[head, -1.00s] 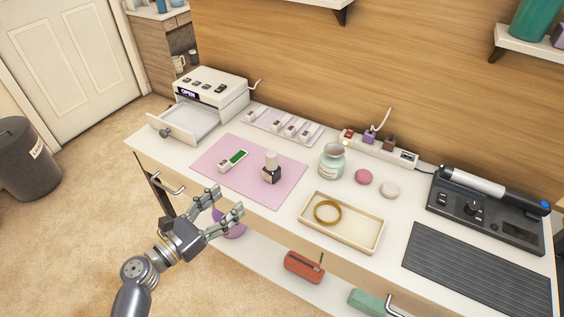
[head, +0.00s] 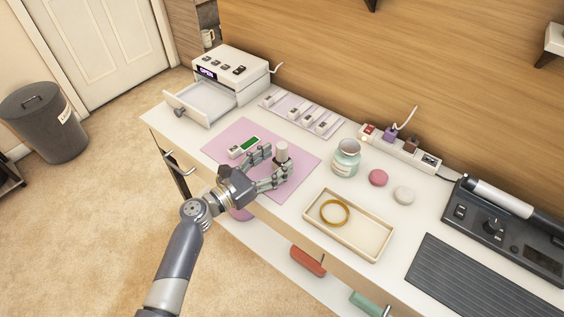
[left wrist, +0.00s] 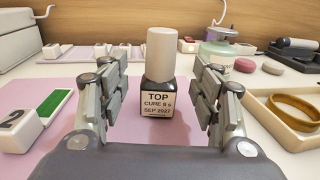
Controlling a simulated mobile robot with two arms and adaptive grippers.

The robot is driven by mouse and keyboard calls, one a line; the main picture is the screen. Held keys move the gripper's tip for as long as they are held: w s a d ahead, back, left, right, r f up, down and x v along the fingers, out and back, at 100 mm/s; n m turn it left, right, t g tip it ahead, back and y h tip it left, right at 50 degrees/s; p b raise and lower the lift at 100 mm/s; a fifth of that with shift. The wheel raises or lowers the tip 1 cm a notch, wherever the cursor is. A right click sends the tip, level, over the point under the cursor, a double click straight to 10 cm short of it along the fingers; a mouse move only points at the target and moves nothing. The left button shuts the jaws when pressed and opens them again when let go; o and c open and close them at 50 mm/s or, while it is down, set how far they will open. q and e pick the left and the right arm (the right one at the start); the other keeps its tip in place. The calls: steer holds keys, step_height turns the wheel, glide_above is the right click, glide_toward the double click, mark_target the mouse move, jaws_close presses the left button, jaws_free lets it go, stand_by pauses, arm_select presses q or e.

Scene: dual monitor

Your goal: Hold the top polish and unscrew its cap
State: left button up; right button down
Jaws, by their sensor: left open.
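My left gripper (head: 276,167) is open, with a finger on either side of the bottle. In the left wrist view the bottle stands centred between the fingers, with gaps on both sides. My right gripper is not in view.
A card with a green strip (head: 249,144) lies on the mat. Behind are an open-drawer machine (head: 230,75) and a rack of small pieces (head: 301,112). A jar (head: 346,160), a tray with a gold ring (head: 381,246) and a black device (head: 510,225) stand to the right.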

mark_target(279, 151)
arm_select(q)
steer(key=shift+x, duration=1.55)
steer(key=c, duration=1.2)
steer(key=shift+r, duration=0.1)
steer(key=shift+r, duration=0.45)
steer(key=r, duration=0.1)
steer(key=r+p, duration=0.1)
steer(key=shift+s+r, duration=0.35)
steer(key=shift+s, duration=0.05)
steer(key=s, duration=0.5)
steer(key=s+r, duration=0.1)
steer(key=s, duration=0.9)
steer(key=shift+s+d+r+p, duration=0.15)
steer(key=shift+d+r+p, duration=0.1)
steer(key=shift+p, duration=0.15)
